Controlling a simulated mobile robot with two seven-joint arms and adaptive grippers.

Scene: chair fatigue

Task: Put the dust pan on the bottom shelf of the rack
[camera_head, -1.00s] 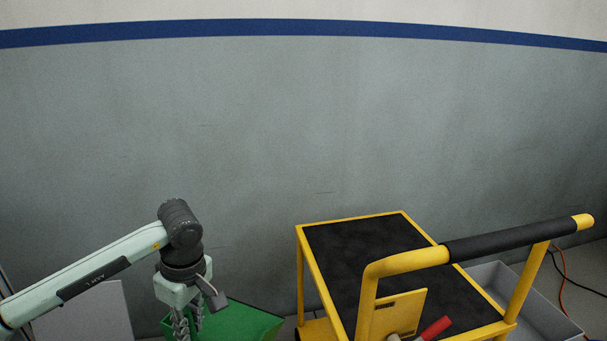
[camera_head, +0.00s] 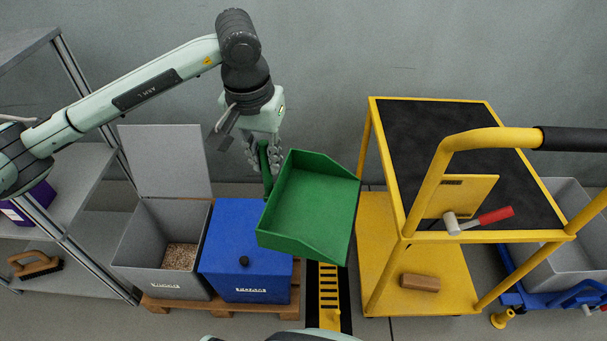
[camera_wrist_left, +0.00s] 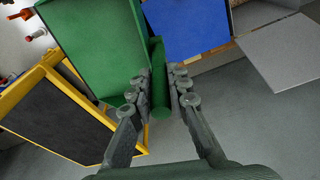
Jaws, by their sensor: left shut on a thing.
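The green dust pan (camera_head: 312,205) hangs in the air in the head view, between the blue bin and the yellow cart, its open side toward the camera. My left gripper (camera_head: 264,162) is shut on its green handle. In the left wrist view the handle (camera_wrist_left: 159,85) stands between the fingers of my left gripper (camera_wrist_left: 160,90), with the pan (camera_wrist_left: 95,45) beyond it. The grey metal rack (camera_head: 85,240) is at the left edge of the head view, partly cut off. A brush (camera_head: 36,265) lies on its lowest visible shelf. My right gripper is not in view.
A grey bin (camera_head: 150,265) with raised lid and a blue bin (camera_head: 245,275) stand on a wooden pallet (camera_head: 180,305) between rack and dust pan. A yellow cart (camera_head: 370,240) with a hammer (camera_head: 480,220) stands right. A purple box (camera_head: 38,205) sits on the rack.

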